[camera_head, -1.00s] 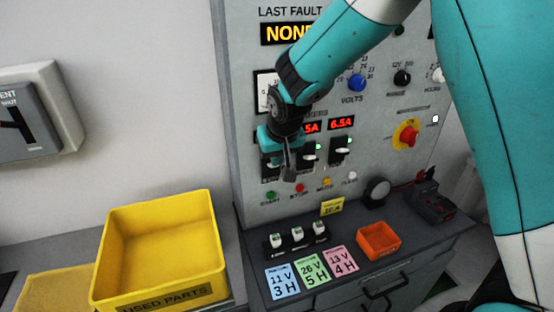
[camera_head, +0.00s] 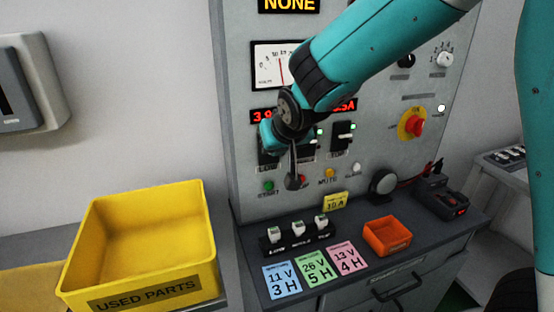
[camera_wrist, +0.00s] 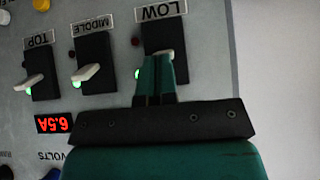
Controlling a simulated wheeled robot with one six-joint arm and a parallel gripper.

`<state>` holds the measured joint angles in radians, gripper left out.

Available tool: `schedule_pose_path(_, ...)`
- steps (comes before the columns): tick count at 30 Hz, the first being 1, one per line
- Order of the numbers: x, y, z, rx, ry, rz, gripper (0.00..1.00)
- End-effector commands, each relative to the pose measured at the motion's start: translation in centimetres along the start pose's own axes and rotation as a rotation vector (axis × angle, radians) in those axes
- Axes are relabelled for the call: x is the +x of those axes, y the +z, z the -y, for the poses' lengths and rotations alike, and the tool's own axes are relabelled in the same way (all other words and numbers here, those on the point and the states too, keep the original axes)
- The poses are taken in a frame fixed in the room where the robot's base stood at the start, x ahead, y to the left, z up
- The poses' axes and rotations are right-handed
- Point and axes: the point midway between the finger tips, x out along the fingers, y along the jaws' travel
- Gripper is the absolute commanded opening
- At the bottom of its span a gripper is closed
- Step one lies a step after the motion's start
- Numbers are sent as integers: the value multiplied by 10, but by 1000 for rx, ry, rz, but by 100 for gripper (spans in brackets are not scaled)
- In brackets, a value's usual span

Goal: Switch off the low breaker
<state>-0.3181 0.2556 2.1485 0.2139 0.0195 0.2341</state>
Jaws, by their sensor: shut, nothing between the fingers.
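The low breaker (camera_wrist: 152,32) is a black switch block under an upside-down LOW label in the wrist view. Its pale lever (camera_wrist: 171,53) shows only partly behind my fingers. A green lamp (camera_wrist: 137,73) beside it is lit, and the lamp at its other end looks dark. My gripper (camera_wrist: 155,62) is shut and empty, its teal fingertips over the lever area; I cannot tell whether they touch it. In the head view, my gripper (camera_head: 268,136) is in front of the leftmost breaker (camera_head: 267,160), largely covering it.
The middle breaker (camera_wrist: 94,50) and top breaker (camera_wrist: 43,65) stand close beside, each with a green lamp lit. Push buttons lie below, including a green one (camera_head: 268,186). A yellow bin (camera_head: 140,240) and an orange tray (camera_head: 387,236) sit lower down.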

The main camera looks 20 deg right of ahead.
Motion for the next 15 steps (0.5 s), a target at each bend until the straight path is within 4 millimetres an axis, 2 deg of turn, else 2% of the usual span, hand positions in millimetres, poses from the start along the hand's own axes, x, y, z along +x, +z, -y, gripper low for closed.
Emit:
schedule_pose_path(1,6,8,1,-1,-2,-22,0)
schedule_pose_path(15,11,18,0,0,-1,-230,0)
